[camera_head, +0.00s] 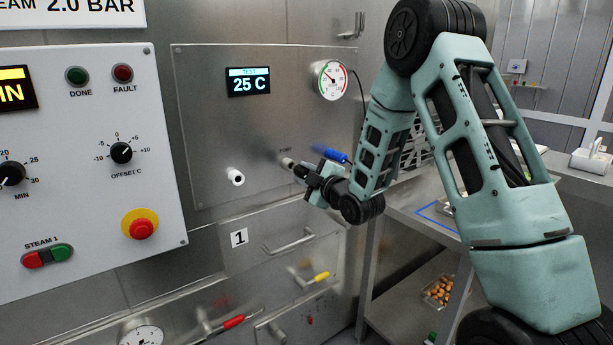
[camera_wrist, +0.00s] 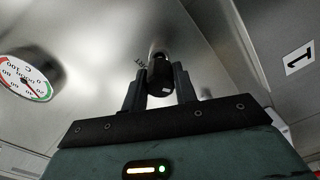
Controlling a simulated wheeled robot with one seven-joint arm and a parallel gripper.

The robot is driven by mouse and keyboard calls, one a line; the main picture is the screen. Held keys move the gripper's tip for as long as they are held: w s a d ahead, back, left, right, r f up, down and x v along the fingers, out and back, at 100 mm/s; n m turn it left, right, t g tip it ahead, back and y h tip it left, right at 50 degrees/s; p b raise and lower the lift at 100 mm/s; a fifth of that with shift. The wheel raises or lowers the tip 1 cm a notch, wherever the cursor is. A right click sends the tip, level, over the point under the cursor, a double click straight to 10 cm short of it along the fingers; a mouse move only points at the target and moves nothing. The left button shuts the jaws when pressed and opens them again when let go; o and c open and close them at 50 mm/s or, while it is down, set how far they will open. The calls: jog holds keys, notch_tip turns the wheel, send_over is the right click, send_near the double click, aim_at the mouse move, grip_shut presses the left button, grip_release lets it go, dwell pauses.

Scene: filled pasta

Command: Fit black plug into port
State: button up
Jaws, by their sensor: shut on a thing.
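My gripper (camera_head: 306,174) is at the steel panel (camera_head: 215,125), just below the PORT label. It is shut on the black plug (camera_wrist: 160,77), a short dark cylinder between the two fingers in the wrist view. The plug's far end points at the panel and meets the pale round port (camera_head: 287,162). The port also shows in the wrist view (camera_wrist: 157,49), partly covered by the plug. The plug looks roughly in line with the port. I cannot tell how deep it sits, if at all.
A white cylindrical stub (camera_head: 235,176) sticks out of the panel to the left. A blue handle (camera_head: 330,153) is close behind my gripper. A round gauge (camera_head: 333,80) and a 25 C display (camera_head: 248,81) are above. A drawer handle (camera_head: 290,240) is below.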

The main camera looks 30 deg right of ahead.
jog(key=shift+w+b, duration=0.5)
jog(key=shift+w, duration=0.9)
jog(key=shift+w+r+b, duration=0.1)
jog(key=shift+b, duration=0.3)
dwell(1.1)
jog(key=o, duration=1.3)
jog(key=s+b, duration=0.2)
jog(key=s, duration=0.5)
jog(key=shift+b, duration=0.35)
jog(key=shift+d, duration=0.1)
dwell(0.4)
